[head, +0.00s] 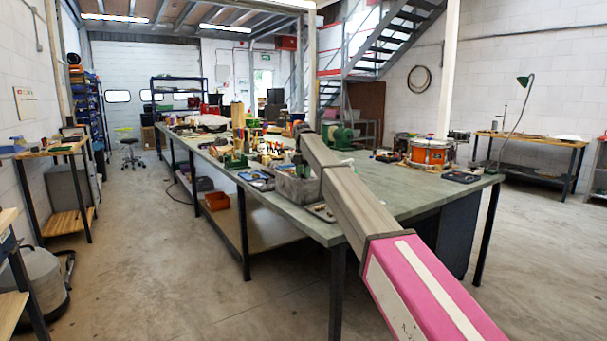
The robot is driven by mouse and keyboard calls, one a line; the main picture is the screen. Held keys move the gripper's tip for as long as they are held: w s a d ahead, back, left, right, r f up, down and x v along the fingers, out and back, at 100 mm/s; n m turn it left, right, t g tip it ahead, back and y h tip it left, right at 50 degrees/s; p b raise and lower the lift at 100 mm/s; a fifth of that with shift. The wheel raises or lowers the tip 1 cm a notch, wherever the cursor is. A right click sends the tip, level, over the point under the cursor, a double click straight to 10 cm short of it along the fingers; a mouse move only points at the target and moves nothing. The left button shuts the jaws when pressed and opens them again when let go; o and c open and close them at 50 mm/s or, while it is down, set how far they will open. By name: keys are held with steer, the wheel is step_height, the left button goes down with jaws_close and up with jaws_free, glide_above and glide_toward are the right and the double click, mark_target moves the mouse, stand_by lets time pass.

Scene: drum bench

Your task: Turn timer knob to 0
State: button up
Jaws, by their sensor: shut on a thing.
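I cannot make out a timer or its knob in the head view. My arm reaches from the lower right up over the long green-topped workbench (401,194). My gripper cannot be seen; neither its fingers nor anything held in them shows. An orange drum (430,153) with metal rims stands on the right part of the bench. A flat dark item (461,176) lies in front of it, too small to identify.
A grey bin (295,188) of tools and crowded small items cover the bench's left side. A green machine (337,135) stands farther back. The left floor aisle is mostly clear.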

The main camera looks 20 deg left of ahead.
steer(key=shift+n, duration=1.6)
steer(key=o, duration=0.9)
steer(key=shift+o, duration=0.2)
steer(key=shift+r, duration=0.1)
step_height(320, 180, up, 11)
steer(key=shift+a, duration=0.25)
steer(key=shift+f, duration=0.25)
